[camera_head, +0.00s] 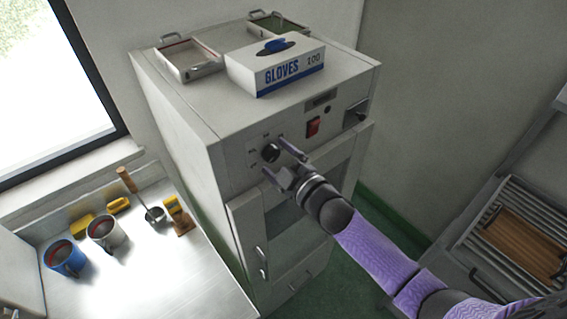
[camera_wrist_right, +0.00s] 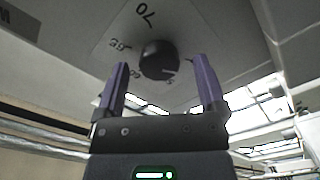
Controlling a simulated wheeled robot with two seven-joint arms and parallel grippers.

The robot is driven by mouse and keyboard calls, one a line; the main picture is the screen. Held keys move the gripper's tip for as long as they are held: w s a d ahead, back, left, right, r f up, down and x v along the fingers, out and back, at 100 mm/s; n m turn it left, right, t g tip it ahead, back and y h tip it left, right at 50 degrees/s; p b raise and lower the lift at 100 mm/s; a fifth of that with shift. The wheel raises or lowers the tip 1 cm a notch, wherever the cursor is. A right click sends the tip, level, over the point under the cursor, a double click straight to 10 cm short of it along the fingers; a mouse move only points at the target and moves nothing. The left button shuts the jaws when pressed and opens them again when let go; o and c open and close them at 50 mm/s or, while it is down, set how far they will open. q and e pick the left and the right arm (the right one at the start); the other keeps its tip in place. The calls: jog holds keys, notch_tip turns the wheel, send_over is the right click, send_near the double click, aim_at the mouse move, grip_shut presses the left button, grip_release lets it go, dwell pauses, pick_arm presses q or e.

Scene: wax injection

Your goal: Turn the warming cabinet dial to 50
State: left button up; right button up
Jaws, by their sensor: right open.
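The warming cabinet (camera_head: 190,130) is a tall pale unit. Its black round dial (camera_head: 270,152) sits at the left of the upper front panel, with printed marks around it. In the right wrist view the dial (camera_wrist_right: 159,60) has a pale line at its lower right edge. Marks reading 70, 65 and 60 show around it; others are hidden or too small. My right gripper (camera_head: 283,161) is open in front of the dial. In the wrist view its two purple fingers (camera_wrist_right: 163,85) stand either side of the dial's lower part, apparently not touching it. My left gripper is out of view.
A red switch (camera_head: 313,127) sits right of the dial. A glove box (camera_head: 275,68) and two trays (camera_head: 190,62) stand on top of the cabinet. A bench (camera_head: 150,270) at left holds mugs (camera_head: 66,257) and tools. A drawer-like rack (camera_head: 515,235) stands at right.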

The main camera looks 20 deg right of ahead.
jog(key=v, duration=0.9)
jog(key=shift+s+b, duration=0.3)
jog(key=shift+b, duration=0.1)
jog(key=shift+d, duration=0.1)
jog(key=s+d+f+m+g+h+b, duration=0.2)
jog(key=s+f+m+g+b, duration=0.3)
jog(key=f, duration=0.9)
jog(key=s+d+f+h+b, duration=0.15)
jog(key=f+b, duration=0.45)
jog(key=f, duration=0.8)
jog(key=s+d+f+m+g+h+b, duration=0.15)
jog(key=s+f+m+g+b, duration=0.35)
jog(key=f, duration=1)
jog(key=s+a+f+m+g+b, duration=0.1)
jog(key=s+a+f+g+b, duration=0.1)
jog(key=s+f+b, duration=0.4)
jog(key=s+a+f+g+h+b, duration=0.1)
jog(key=s+f+g+b, duration=0.3)
jog(key=s+f, duration=1.1)
jog(key=shift+s+a+f+m+b, duration=0.2)
jog(key=shift+s+a+m+b, duration=0.2)
jog(key=shift+s+b, duration=0.4)
jog(key=shift+w, duration=0.15)
